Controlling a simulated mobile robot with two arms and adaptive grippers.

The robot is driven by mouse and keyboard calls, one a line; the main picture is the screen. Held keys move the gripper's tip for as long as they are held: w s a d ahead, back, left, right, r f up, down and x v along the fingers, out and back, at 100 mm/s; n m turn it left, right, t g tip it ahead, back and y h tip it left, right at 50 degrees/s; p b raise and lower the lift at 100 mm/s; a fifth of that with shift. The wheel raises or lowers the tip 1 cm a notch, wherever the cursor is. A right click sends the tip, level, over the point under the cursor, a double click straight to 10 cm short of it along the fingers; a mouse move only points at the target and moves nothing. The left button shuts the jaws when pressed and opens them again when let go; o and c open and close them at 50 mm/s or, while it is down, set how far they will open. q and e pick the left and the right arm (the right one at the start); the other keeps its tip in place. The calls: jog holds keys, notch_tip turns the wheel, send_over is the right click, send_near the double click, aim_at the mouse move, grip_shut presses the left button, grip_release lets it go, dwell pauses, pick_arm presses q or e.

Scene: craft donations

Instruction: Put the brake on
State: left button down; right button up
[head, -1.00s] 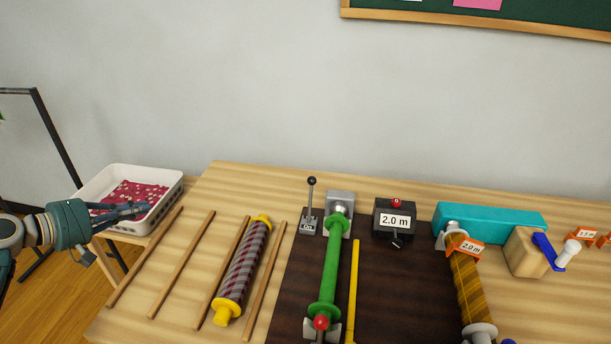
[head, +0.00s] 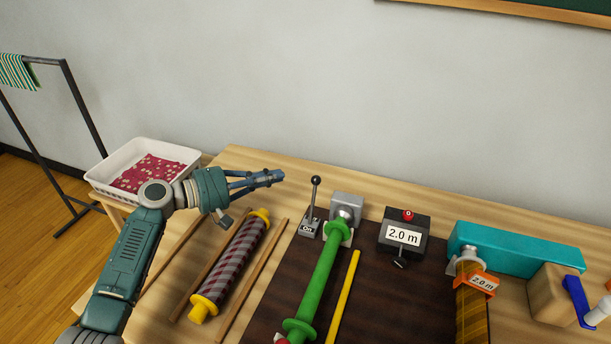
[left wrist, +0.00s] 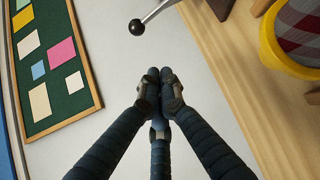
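The brake lever (head: 313,203) stands at the back of the table, a thin rod with a black ball knob on a small grey base (head: 309,228). The base has a label that seems to read "On". The rod is close to upright, leaning slightly. My left gripper (head: 275,177) is left of the knob, apart from it, pointing right at about knob height in the head view. In the left wrist view its fingertips (left wrist: 160,77) are together with nothing between them, and the knob (left wrist: 136,27) shows beyond them. My right gripper is in no view.
Right of the lever is a green roller (head: 319,282) on a grey mount. A striped roller (head: 232,262) lies between wooden sticks, below my left gripper. A white basket (head: 118,165) is left.

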aim_at(313, 181)
pick_arm(q)
jog(key=w+d+p, duration=0.1)
jog(key=d+p, duration=0.3)
jog(key=d, duration=0.4)
jog(key=shift+w+f, duration=0.15)
jog(key=shift+f, duration=0.25)
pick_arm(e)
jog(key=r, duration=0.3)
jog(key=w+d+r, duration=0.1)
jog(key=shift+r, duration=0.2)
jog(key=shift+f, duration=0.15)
